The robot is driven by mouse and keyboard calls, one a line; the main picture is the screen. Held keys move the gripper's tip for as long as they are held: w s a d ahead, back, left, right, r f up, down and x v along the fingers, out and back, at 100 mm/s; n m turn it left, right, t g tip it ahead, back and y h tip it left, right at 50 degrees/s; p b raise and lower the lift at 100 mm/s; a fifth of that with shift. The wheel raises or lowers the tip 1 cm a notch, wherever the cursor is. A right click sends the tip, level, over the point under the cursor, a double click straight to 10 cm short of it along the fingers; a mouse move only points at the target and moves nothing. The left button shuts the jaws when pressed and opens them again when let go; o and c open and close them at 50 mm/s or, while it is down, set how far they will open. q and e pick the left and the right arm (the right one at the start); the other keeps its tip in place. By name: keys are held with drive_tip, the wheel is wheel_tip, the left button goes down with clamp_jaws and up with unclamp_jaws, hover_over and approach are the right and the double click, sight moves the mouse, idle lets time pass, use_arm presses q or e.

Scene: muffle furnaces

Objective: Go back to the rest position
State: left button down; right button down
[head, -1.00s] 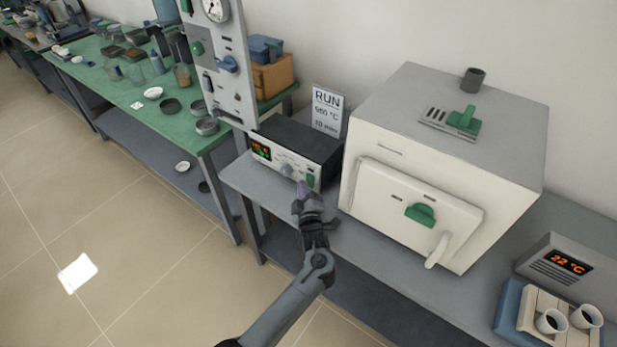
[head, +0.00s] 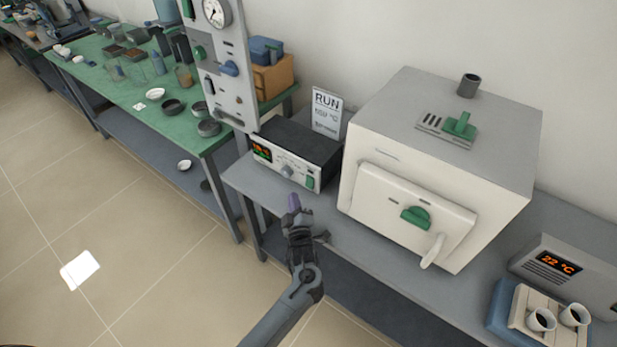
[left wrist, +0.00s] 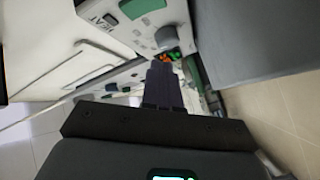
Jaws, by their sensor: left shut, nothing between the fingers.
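My left gripper (head: 293,202) is shut and empty, just in front of the grey bench's front edge. It is near the black control box (head: 297,152), with a visible gap to the box's front panel. In the left wrist view the closed fingers (left wrist: 163,85) point toward the control box's panel, with its round knob (left wrist: 165,37) and green switch (left wrist: 142,7). My right gripper is not in view.
A white muffle furnace (head: 440,150) with a shut door stands right of the control box. A RUN sign (head: 326,112) stands behind the box. Crucibles (head: 541,319) sit at the lower right. A green table (head: 140,100) with dishes is at the left. Open floor (head: 150,260) lies at front left.

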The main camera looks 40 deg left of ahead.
use_arm(q)
drive_tip(key=shift+s, duration=0.2)
idle(0.4)
drive_tip(key=shift+s+f+m+h, duration=0.2)
drive_tip(key=shift+f+m+h, duration=0.2)
drive_tip(key=shift+h, duration=0.1)
drive_tip(key=s+d+f+m+g+h, duration=0.3)
drive_tip(key=s+d+m+h, duration=0.65)
drive_tip(key=s+m, duration=0.3)
drive_tip(key=s+d+r+m+g+h, duration=0.1)
drive_tip(key=s+d+r+m+g, duration=0.2)
drive_tip(key=s, duration=0.6)
drive_tip(key=s+d+r+m+g+h, duration=0.1)
drive_tip(key=s+d+m+g+h, duration=0.15)
drive_tip(key=s+m, duration=0.55)
wheel_tip(320, 180, up, 37)
drive_tip(key=s+n+y+p, duration=0.1)
drive_tip(key=n+p, duration=0.1)
drive_tip(key=p, duration=3.5)
drive_tip(key=shift+s+d+r+g+p, duration=0.15)
drive_tip(key=shift+s+d+g+p, duration=0.05)
drive_tip(key=shift+g+p, duration=0.15)
drive_tip(key=shift+n, duration=0.25)
